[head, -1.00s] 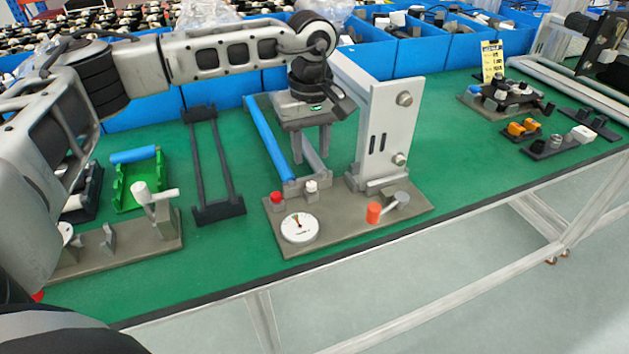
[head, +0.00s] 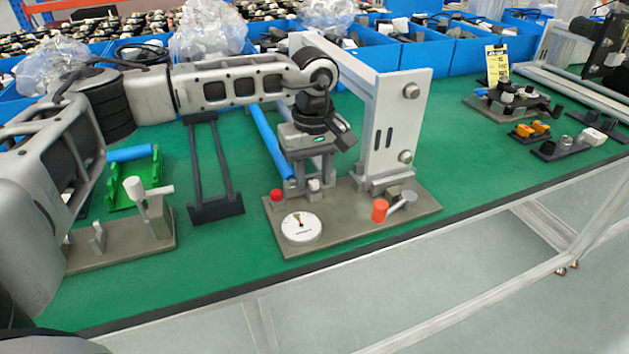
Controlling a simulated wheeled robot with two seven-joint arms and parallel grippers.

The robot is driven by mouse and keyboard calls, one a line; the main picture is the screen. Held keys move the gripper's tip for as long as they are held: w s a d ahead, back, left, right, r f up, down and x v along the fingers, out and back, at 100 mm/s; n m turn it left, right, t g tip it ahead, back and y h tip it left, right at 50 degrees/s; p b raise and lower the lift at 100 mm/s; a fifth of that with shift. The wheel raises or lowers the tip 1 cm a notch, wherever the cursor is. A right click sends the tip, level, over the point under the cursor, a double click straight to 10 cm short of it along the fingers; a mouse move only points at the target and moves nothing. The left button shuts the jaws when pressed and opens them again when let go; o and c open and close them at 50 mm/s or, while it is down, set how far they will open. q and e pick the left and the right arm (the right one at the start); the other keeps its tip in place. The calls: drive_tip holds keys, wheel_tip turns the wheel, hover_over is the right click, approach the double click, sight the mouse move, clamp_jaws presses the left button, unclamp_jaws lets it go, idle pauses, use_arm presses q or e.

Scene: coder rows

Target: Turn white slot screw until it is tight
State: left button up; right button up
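The white slot screw (head: 314,185) is a small white-topped post on the grey-brown base plate (head: 350,232), beside a red knob (head: 277,195) and behind a round white dial (head: 301,228). My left gripper (head: 314,178) points straight down over the screw. Its two fingers stand apart, one to each side of the screw's top, with a gap showing. Whether a finger touches the screw, and the screw's slot, cannot be made out. My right gripper is not in view.
A tall light-grey upright (head: 400,130) stands close right of the gripper. An orange-ended lever (head: 380,211) is at the plate's right. A blue bar (head: 268,142) lies behind. A dark frame (head: 215,205) and a fixture with a white handle (head: 134,188) are left. Blue bins line the back.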

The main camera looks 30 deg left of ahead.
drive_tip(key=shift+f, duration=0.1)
use_arm(q)
drive_tip(key=c, duration=0.7)
clamp_jaws()
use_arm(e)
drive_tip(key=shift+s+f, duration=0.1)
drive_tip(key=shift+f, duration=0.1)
